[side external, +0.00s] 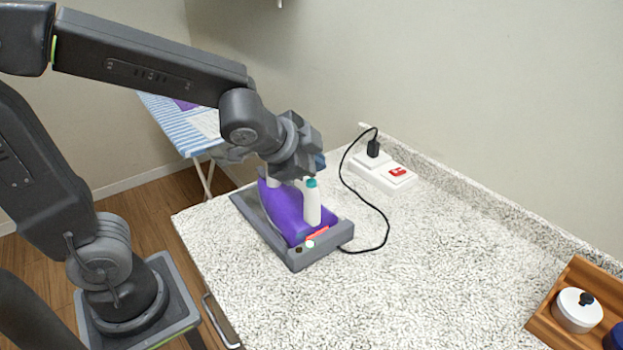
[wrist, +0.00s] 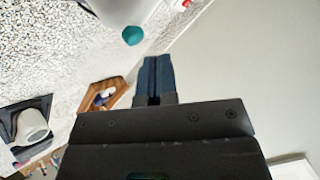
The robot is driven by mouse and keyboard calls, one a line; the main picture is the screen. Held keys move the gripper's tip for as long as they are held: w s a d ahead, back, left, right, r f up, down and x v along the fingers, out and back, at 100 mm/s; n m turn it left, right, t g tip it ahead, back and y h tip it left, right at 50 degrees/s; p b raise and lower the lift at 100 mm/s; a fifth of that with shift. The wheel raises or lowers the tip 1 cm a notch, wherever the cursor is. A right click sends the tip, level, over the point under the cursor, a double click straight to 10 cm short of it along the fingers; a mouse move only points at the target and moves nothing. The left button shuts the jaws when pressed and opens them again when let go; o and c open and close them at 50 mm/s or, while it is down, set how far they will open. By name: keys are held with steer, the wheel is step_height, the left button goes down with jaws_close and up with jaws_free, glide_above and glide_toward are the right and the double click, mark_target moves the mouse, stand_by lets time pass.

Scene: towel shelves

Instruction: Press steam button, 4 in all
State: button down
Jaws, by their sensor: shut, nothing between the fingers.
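A purple appliance (side external: 284,211) sits in a grey base (side external: 295,258) on the speckled counter. A white bottle-like part with a teal cap (side external: 312,184) stands up from it; the teal cap also shows in the wrist view (wrist: 132,36). On the base's front end are a red strip (side external: 318,233), a white round button (side external: 310,244) and a small dark one. I cannot tell which is the steam button. My gripper (side external: 320,161) is above the appliance, close beside the teal cap. Its blue fingers (wrist: 154,78) are shut and empty, apart from the cap in the wrist view.
A white power strip (side external: 366,173) with a red switch (side external: 398,171) and a black plug (side external: 373,148) lies by the wall. A black cord loops to the base. A wooden tray (side external: 562,328) with a white lidded pot (side external: 577,309) stands at right. The middle counter is clear.

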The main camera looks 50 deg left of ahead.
mark_target(312, 182)
steer(key=shift+r, duration=2.55)
stand_by(0.7)
step_height(312, 182, up, 4)
steer(key=shift+f, duration=0.1)
steer(key=shift+f, duration=4.45)
steer(key=shift+f, duration=0.4)
